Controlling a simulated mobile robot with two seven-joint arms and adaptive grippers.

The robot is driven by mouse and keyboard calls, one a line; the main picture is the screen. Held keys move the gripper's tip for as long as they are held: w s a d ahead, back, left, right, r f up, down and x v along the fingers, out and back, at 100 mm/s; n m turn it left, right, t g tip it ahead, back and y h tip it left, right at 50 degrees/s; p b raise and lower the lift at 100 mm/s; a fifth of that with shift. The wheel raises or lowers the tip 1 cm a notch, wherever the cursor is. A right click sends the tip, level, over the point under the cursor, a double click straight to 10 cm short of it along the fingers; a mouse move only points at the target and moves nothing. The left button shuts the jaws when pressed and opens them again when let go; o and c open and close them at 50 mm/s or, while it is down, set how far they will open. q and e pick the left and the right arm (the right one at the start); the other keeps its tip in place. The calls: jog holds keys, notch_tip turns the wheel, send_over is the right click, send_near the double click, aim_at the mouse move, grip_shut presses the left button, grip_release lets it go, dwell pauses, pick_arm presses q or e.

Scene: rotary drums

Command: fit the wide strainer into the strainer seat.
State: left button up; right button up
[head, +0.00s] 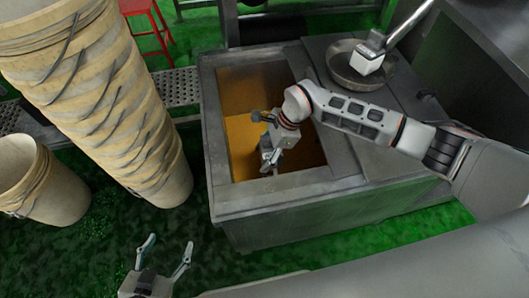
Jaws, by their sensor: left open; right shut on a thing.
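My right gripper (269,163) hangs from the bent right arm over the square opening of a grey metal tank (240,209). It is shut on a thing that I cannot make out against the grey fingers. My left gripper (166,254) is open and empty over the green floor at the bottom left, in front of the tank. A round, shallow metal pan (340,73) sits on the tank's top at the back right. I cannot tell whether it is the strainer or its seat. No strainer shows clearly.
Amber-brown surfaces (245,140) show inside the opening. A tall leaning stack of tan buckets (120,110) and a single bucket (45,185) stand at the left. A grey block on a rod (368,58) reaches over the pan. A red stool (146,25) is behind.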

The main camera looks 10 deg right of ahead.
jog(key=shift+s+f, duration=0.1)
jog(key=shift+f, duration=0.7)
jog(key=shift+f+b, duration=0.3)
jog(key=shift+f, duration=0.1)
jog(key=shift+f+b, duration=0.35)
jog(key=shift+f, duration=0.55)
pick_arm(q)
jog(key=shift+w+d, duration=0.25)
jog(key=shift+w, duration=0.1)
pick_arm(e)
jog(key=shift+f, duration=0.4)
pick_arm(q)
jog(key=shift+r, duration=0.2)
jog(key=shift+s+f, duration=0.1)
jog(key=shift+f, duration=0.05)
jog(key=shift+w+r, duration=0.25)
jog(key=shift+r, duration=0.2)
jog(key=shift+f, duration=0.1)
